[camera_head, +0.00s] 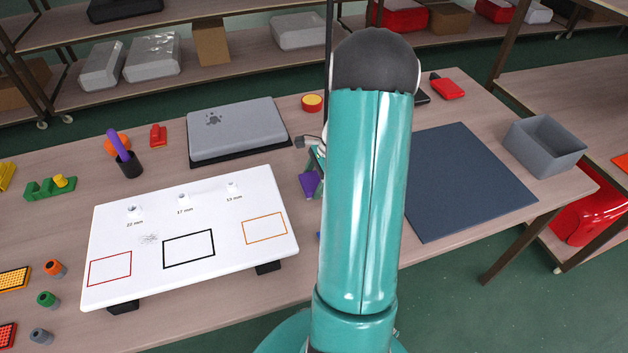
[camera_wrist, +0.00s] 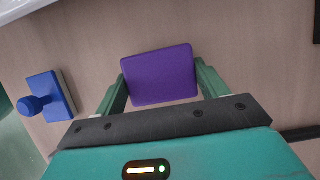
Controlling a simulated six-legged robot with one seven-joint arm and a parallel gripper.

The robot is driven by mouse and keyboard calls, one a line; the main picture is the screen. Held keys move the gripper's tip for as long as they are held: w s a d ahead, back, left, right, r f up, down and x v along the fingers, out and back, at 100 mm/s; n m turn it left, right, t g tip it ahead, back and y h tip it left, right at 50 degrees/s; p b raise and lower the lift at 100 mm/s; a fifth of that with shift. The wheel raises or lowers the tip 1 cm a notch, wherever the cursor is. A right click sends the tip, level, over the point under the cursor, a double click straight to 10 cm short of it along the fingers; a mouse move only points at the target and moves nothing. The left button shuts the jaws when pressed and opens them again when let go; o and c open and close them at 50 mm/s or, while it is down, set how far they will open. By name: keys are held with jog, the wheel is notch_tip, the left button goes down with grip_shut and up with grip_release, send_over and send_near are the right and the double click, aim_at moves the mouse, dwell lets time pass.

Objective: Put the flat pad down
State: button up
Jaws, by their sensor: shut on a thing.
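The flat pad is a purple square block (camera_wrist: 160,75) in the wrist view. My gripper (camera_wrist: 161,80) has its two green fingers on the pad's left and right sides and is shut on it. The table top shows beneath the pad; I cannot tell whether they touch. In the head view a small part of the purple pad (camera_head: 309,185) shows left of my teal arm, which hides most of the gripper.
A blue knobbed block (camera_wrist: 45,97) lies on the table left of the pad. A white board (camera_head: 190,270) with outlined rectangles stands to the left, a grey case (camera_head: 235,130) behind it. A dark mat (camera_head: 470,185) and grey bin (camera_head: 545,145) are on the right.

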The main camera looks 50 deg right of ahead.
jog(key=shift+f, duration=0.25)
jog(key=o, duration=1)
jog(key=v, duration=1.2)
jog(key=w+a+r+n+h, duration=0.1)
jog(key=a+r+n, duration=0.45)
jog(key=a, duration=0.45)
jog(key=w+a+r+n+h, duration=0.1)
jog(key=a+r+n+h, duration=0.1)
jog(key=a+r+n, duration=0.6)
jog(key=s+a+r+n+t, duration=0.1)
jog(key=s+a+n, duration=0.2)
jog(key=a, duration=0.3)
jog(key=s+a+n+t, duration=0.1)
jog(key=s+a+n, duration=0.2)
jog(key=a, duration=0.3)
jog(key=s+a+r+n+t, duration=0.1)
jog(key=s+a+n, duration=0.2)
jog(key=a, duration=0.4)
jog(key=shift+s+a+r+n+h, duration=0.1)
jog(key=shift+s+r+n+h, duration=0.3)
jog(key=shift+n, duration=0.25)
